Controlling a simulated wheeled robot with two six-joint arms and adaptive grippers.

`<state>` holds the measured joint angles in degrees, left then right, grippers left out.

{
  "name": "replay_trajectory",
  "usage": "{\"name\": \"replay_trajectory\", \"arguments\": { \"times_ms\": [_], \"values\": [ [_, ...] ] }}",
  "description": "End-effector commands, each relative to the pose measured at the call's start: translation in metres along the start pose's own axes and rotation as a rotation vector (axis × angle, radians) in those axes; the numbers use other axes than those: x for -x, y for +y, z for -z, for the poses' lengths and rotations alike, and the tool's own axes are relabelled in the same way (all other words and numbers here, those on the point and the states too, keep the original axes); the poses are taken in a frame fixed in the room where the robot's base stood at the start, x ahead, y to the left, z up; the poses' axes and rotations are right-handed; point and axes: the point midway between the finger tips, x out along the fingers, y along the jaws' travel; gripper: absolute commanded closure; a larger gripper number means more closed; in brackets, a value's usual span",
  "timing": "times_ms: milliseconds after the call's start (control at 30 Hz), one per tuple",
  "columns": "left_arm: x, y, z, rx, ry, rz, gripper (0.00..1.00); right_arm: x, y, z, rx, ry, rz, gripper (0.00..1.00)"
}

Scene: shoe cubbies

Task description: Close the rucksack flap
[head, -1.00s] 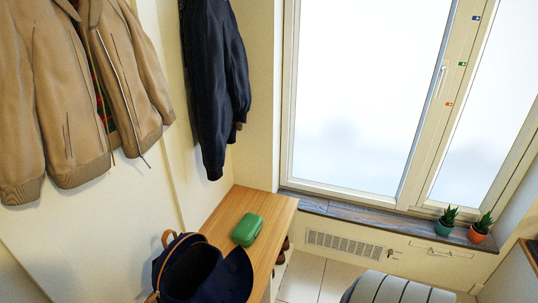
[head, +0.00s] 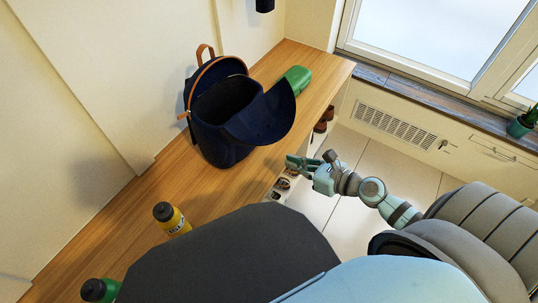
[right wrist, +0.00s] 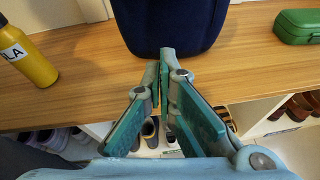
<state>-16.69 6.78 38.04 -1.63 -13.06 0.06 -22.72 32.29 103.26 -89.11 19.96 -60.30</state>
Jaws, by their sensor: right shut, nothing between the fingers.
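The dark blue rucksack (head: 222,140) stands upright on the wooden bench top, its main compartment open. Its flap (head: 262,115) hangs open outward to the right, toward the bench's front edge. A brown strap handle (head: 205,50) sticks up at the back. My right gripper (head: 290,160) is shut and empty, just off the bench's front edge, below and right of the flap. In the right wrist view the shut fingertips (right wrist: 166,55) point at the lower front of the rucksack (right wrist: 170,22); whether they touch it is unclear. My left gripper is not in view.
A green case (head: 297,78) lies on the bench (head: 120,228) beyond the rucksack. A yellow bottle (head: 172,218) and a green bottle (head: 100,290) stand nearer on the left. Shoes (head: 322,125) sit in cubbies under the bench. The tiled floor on the right is clear.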

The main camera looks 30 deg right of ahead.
Motion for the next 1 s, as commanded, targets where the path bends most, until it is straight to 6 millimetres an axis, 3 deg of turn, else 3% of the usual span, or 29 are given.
{"name": "replay_trajectory", "arguments": {
  "times_ms": [267,500,700,1000],
  "values": [
    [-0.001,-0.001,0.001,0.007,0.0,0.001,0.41,-0.044,0.0,-0.004,0.0,-0.006,0.002,1.0],
    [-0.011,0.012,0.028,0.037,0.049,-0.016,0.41,-0.097,0.0,-0.003,-0.004,-0.005,0.001,1.0],
    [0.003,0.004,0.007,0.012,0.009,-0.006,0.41,-0.085,0.0,-0.036,0.001,-0.002,0.002,1.0],
    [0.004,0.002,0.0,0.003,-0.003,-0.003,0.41,-0.082,0.0,-0.042,-0.003,-0.001,0.003,1.0]
  ]
}}
